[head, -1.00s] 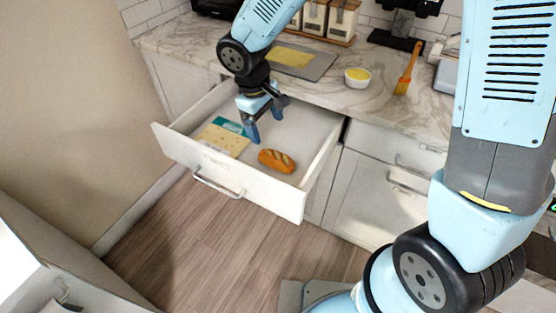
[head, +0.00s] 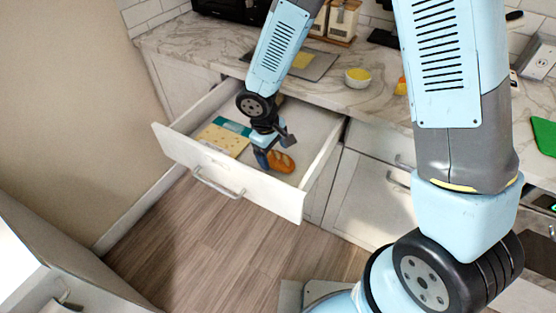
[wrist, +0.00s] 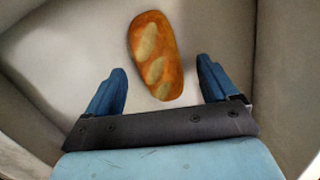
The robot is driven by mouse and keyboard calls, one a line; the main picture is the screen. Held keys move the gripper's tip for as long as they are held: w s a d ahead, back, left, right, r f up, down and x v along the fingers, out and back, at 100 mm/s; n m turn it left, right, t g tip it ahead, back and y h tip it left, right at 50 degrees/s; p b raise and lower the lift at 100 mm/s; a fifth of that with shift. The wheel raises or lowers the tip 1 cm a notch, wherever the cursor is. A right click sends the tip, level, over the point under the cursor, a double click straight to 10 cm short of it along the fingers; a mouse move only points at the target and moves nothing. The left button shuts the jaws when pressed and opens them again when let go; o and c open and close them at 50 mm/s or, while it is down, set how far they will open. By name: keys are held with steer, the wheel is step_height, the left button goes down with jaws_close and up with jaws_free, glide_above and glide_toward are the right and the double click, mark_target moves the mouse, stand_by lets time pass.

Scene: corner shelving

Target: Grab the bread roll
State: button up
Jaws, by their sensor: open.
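The bread roll (head: 281,162) is orange-brown with pale score marks and lies in the open drawer, near its front right. It also shows in the wrist view (wrist: 155,57), where its lower end reaches between the two blue fingertips and the rest lies beyond them. My gripper (wrist: 163,80) is open, with one finger on each side of the roll and a gap on both sides. In the head view my gripper (head: 272,150) is down in the drawer at the roll and hides part of it.
The drawer (head: 230,180) has raised walls around the roll. A yellow and teal packet (head: 224,138) lies to the left inside it. The marble counter (head: 350,100) above holds a small yellow-filled bowl (head: 357,77) and a grey board (head: 305,62).

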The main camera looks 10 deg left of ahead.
steer(key=shift+d+f, duration=0.15)
steer(key=shift+f, duration=0.85)
steer(key=shift+c, duration=0.4)
steer(key=c, duration=1.1)
steer(key=shift+w+r, duration=0.1)
steer(key=shift+r, duration=0.05)
